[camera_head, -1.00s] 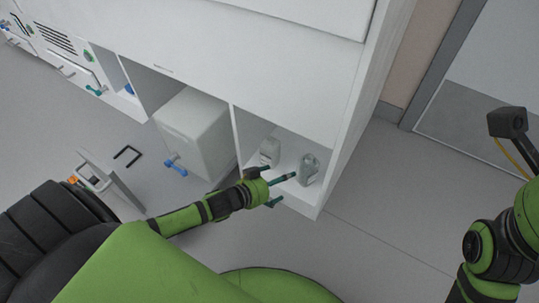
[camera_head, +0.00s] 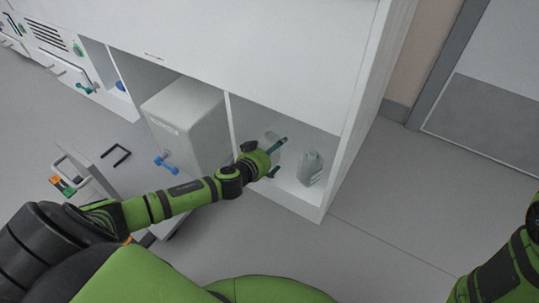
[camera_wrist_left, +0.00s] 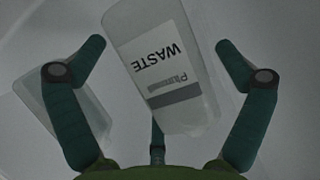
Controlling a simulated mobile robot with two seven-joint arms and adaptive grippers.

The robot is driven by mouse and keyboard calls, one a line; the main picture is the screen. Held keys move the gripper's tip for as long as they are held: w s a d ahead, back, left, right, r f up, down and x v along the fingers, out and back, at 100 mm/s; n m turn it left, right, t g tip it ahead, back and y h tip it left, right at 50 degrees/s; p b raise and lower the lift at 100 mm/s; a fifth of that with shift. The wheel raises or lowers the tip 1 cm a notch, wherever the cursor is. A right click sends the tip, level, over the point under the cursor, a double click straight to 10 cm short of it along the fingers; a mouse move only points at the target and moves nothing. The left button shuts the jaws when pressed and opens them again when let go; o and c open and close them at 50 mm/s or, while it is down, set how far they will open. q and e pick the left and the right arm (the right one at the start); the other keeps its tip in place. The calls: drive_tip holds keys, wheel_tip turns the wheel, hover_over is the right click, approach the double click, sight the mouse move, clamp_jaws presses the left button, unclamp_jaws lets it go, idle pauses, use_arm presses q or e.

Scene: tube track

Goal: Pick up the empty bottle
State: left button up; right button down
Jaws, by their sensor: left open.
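Two pale bottles stand in the open right compartment of the white cabinet. The right bottle (camera_head: 311,168) shows clearly; the left bottle (camera_head: 268,139) is partly hidden behind my left gripper (camera_head: 281,157). My left gripper is open at the compartment's mouth, its fingers pointing in. In the left wrist view, a clear bottle with a label reading "WASTE" (camera_wrist_left: 163,62) sits between the spread fingers, with no grip on it. A second translucent container (camera_wrist_left: 62,92) is partly behind the left finger. I cannot tell which bottle is empty. My right gripper is out of view.
The white cabinet (camera_head: 250,50) has a side wall close right of the bottles and a divider (camera_head: 231,125) on their left. A grey box-like unit (camera_head: 188,125) fills the neighbouring compartment. A small cart (camera_head: 95,175) stands at left. Floor at right is clear.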

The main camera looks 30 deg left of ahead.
use_arm(q)
drive_tip(key=shift+w+f, duration=0.2)
drive_tip(key=shift+w, duration=0.45)
drive_tip(key=c, duration=1.1)
